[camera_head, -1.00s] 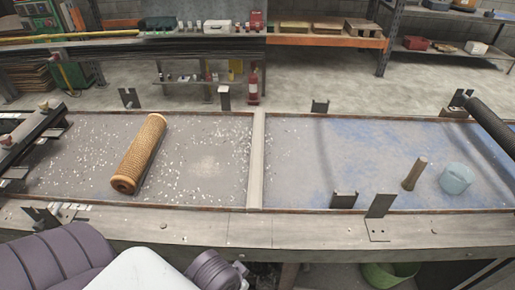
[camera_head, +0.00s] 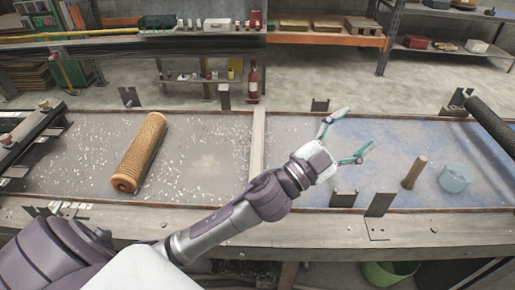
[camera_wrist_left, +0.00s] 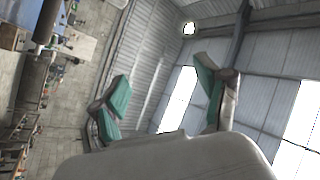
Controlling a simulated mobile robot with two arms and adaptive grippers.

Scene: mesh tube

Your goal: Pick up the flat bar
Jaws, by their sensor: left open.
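A long, flat, pale strip (camera_head: 257,150) lies across the worktable between its left and right sections. It is the only thing here that looks like a flat bar, though it may be a fixed divider; my forearm passes close to its near end. My left gripper (camera_head: 356,130) is open and empty over the right section, to the right of the strip. My right gripper is not in view.
A tan mesh tube (camera_head: 140,152) lies on the left section. A brown peg (camera_head: 413,172) and a pale blue cylinder (camera_head: 456,178) stand on the right section. Upright metal brackets (camera_head: 380,204) line the table edges. A dark roller (camera_head: 490,125) is at the far right.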

